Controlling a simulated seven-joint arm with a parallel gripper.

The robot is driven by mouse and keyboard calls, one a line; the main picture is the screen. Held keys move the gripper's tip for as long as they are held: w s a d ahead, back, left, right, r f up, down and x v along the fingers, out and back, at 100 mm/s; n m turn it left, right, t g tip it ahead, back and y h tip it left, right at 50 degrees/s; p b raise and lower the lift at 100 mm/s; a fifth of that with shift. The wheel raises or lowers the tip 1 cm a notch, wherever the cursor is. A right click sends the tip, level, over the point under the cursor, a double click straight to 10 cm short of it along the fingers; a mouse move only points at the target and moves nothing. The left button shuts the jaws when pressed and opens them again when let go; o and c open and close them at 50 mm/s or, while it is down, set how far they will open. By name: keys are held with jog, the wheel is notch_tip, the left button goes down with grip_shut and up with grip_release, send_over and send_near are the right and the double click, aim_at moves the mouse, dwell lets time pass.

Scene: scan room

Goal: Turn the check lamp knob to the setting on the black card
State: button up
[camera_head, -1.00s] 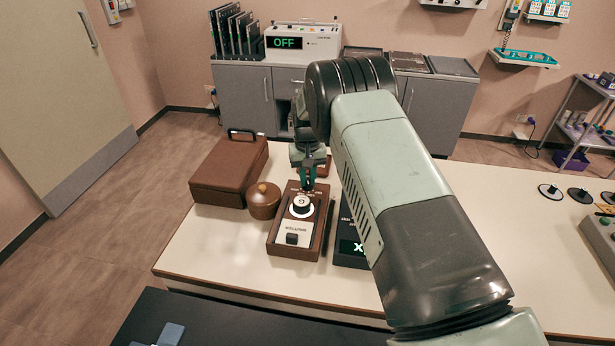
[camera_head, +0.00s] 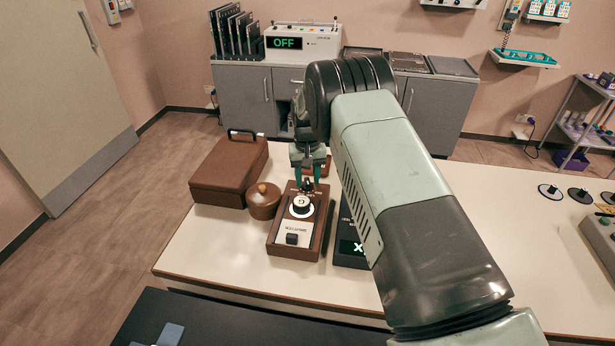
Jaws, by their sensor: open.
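A brown box with a pale front panel (camera_head: 291,234) stands on the cream table. It bears a white dial with a black centre (camera_head: 301,206), a small black knob (camera_head: 307,186) behind that and a black switch block (camera_head: 292,239) in front. Which of these is the check lamp knob, and its setting, I cannot read. My gripper (camera_head: 307,178) is open, its teal fingers apart on either side of the small black knob, just above it. A black panel with a green X (camera_head: 350,246) lies right of the box, partly hidden by my arm; I cannot tell whether it is the black card.
A round brown lidded pot (camera_head: 263,202) stands close left of the box, with a brown case (camera_head: 228,175) behind it. Black discs (camera_head: 579,195) and a grey console (camera_head: 600,235) are at the right. A white device (camera_head: 302,43) at the back shows OFF.

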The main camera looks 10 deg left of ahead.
notch_tip(320, 180, up, 11)
dwell(0.4)
notch_tip(320, 180, up, 8)
send_over(308, 181)
jog(key=s+d, duration=0.1)
jog(key=d, duration=0.3)
jog(key=s+d+r+m+t, duration=0.1)
jog(key=s+d+r, duration=0.45)
jog(key=r, duration=0.25)
jog(key=s+d+r+m+t, duration=0.1)
jog(key=s+d+r+t, duration=0.1)
jog(key=s+d+r, duration=0.45)
jog(key=s+d+r+t, duration=0.1)
jog(key=s+d, duration=0.2)
jog(key=s, duration=1)
jog(key=s+d+r+m+t, duration=0.1)
jog(key=s+d, duration=0.3)
jog(key=s, duration=0.8)
jog(key=shift+s+d+r+m+t, duration=0.2)
jog(key=shift+s+r+m+t, duration=0.05)
jog(key=shift+s+m+t, duration=0.1)
